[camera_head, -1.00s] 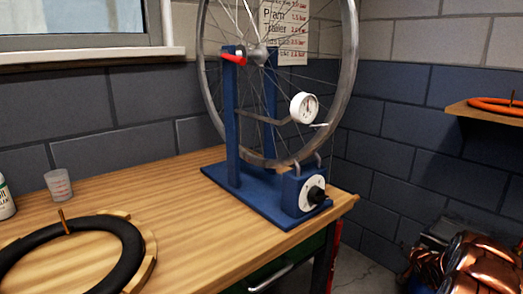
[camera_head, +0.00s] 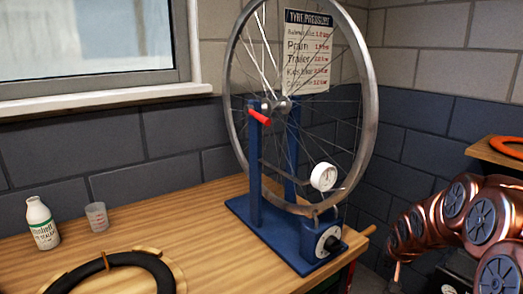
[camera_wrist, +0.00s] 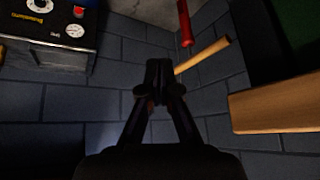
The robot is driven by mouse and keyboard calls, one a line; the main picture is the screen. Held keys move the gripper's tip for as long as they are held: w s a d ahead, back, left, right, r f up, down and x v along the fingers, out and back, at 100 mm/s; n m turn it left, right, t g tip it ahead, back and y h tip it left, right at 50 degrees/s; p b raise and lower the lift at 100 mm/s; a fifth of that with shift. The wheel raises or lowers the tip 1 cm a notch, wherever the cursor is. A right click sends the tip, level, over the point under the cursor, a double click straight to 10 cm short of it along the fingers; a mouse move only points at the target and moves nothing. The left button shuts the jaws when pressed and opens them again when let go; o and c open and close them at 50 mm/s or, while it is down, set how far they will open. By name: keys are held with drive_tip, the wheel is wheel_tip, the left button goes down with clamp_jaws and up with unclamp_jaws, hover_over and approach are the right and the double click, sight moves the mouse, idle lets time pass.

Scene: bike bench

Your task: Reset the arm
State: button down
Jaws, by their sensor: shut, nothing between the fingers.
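My gripper (camera_wrist: 158,75) shows in the wrist view with its dark fingers together and nothing between them. It points at a dark brick surface and is apart from everything around it. In the head view my copper-coloured arm is at the right edge, beside the bench and clear of the wheel stand; the gripper itself cannot be made out there.
An orange ring (camera_head: 508,147) lies on a shelf (camera_head: 490,155) at right.

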drive_tip(key=s+a+r+n+g+p, duration=0.1)
drive_tip(key=s+a+r+p, duration=0.3)
drive_tip(key=s, duration=0.9)
drive_tip(key=s+a+r+n+g+y+p, duration=0.1)
drive_tip(key=s+a+r+g+p, duration=0.3)
drive_tip(key=s+a+r, duration=0.4)
drive_tip(key=s+a+r+n+g+y+p, duration=0.1)
drive_tip(key=s+a+r+p, duration=0.4)
drive_tip(key=s, duration=1.3)
drive_tip(key=shift+s+a+r+n+g, duration=0.2)
drive_tip(key=shift+a+r+n+g, duration=0.5)
drive_tip(key=shift+r+n+g, duration=0.15)
drive_tip(key=shift+d, duration=0.15)
